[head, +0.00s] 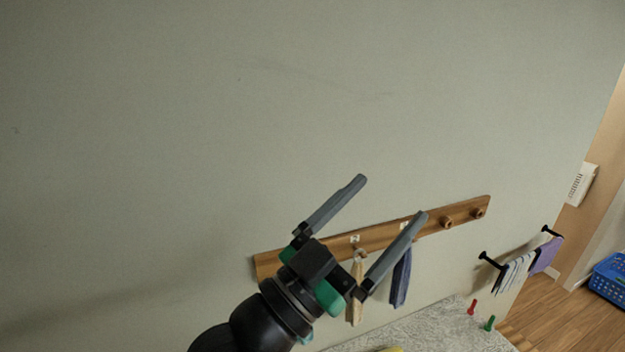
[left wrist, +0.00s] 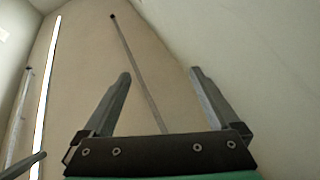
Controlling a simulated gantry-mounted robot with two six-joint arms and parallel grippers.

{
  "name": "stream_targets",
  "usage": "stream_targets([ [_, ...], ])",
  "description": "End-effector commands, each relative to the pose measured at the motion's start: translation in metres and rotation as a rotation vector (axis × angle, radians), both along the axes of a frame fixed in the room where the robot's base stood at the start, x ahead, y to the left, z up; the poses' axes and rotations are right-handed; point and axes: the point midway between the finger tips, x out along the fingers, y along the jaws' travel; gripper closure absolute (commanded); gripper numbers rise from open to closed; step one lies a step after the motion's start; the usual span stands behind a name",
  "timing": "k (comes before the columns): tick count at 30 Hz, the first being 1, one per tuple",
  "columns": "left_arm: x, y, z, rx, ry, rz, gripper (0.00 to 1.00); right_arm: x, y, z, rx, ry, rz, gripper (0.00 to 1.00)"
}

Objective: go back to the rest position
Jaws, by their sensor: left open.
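My left gripper (head: 391,200) is raised in front of the wall in the head view. Its two grey fingers are wide apart with nothing between them. In the left wrist view the same gripper (left wrist: 158,75) shows open and empty, with a thin pole and bare wall beyond it. In the head view the gripper covers part of the wooden peg rail behind it.
The wooden peg rail (head: 376,236) on the wall carries a tan cloth (head: 357,290) and a blue cloth (head: 401,277). A black bar at right holds a striped towel (head: 515,272) and a purple towel (head: 545,254). A blue basket (head: 610,279) stands on the floor.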

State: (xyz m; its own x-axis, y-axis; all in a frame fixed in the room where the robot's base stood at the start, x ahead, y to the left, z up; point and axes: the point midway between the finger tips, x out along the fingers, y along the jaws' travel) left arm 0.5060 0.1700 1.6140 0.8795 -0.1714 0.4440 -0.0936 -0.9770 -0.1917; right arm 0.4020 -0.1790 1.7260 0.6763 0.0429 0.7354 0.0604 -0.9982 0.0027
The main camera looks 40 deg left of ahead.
Motion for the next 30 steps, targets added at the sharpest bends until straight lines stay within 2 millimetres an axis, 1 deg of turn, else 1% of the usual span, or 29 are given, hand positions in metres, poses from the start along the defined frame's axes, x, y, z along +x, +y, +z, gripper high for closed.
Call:
stream_targets([
  [1, -0.027, -0.001, 0.038, -0.049, -0.101, 0.004, 0.05, 0.0, 0.0, 0.0, 0.0, 0.0, 0.0, 1.0],
  [3, -0.062, 0.002, 0.076, -0.121, -0.213, 0.006, 0.05, 0.0, 0.0, 0.0, 0.0, 0.0, 0.0, 1.0],
  [6, -0.094, 0.007, 0.104, -0.19, -0.311, 0.001, 0.05, 0.0, 0.0, 0.0, 0.0, 0.0, 0.0, 1.0],
  [7, -0.1, 0.008, 0.109, -0.202, -0.327, 0.0, 0.05, 0.0, 0.0, 0.0, 0.0, 0.0, 0.0, 1.0],
  [10, -0.107, 0.01, 0.114, -0.219, -0.346, -0.001, 0.05, 0.0, 0.0, 0.0, 0.0, 0.0, 0.0, 1.0],
  [16, -0.105, 0.01, 0.115, -0.217, -0.342, -0.001, 0.05, 0.0, 0.0, 0.002, 0.0, 0.0, 0.0, 1.0],
  [17, -0.105, 0.01, 0.119, -0.217, -0.342, -0.001, 0.05, 0.0, 0.0, 0.006, 0.0, 0.0, 0.0, 1.0],
  [20, -0.105, 0.01, 0.139, -0.216, -0.342, 0.0, 0.05, 0.0, 0.0, 0.026, 0.0, 0.0, 0.0, 1.0],
  [21, -0.105, 0.01, 0.142, -0.216, -0.342, 0.0, 0.05, 0.0, 0.0, 0.029, 0.0, -0.001, 0.0, 1.0],
  [26, -0.105, 0.01, 0.128, -0.216, -0.34, -0.001, 0.05, 0.0, 0.0, 0.016, 0.0, 0.0, 0.0, 1.0],
  [29, -0.104, 0.01, 0.106, -0.216, -0.339, -0.001, 0.05, 0.0, 0.0, -0.007, 0.0, 0.0, 0.0, 1.0],
  [30, -0.104, 0.01, 0.092, -0.215, -0.34, 0.0, 0.05, 0.0, 0.0, -0.02, 0.0, 0.0, 0.0, 1.0],
])
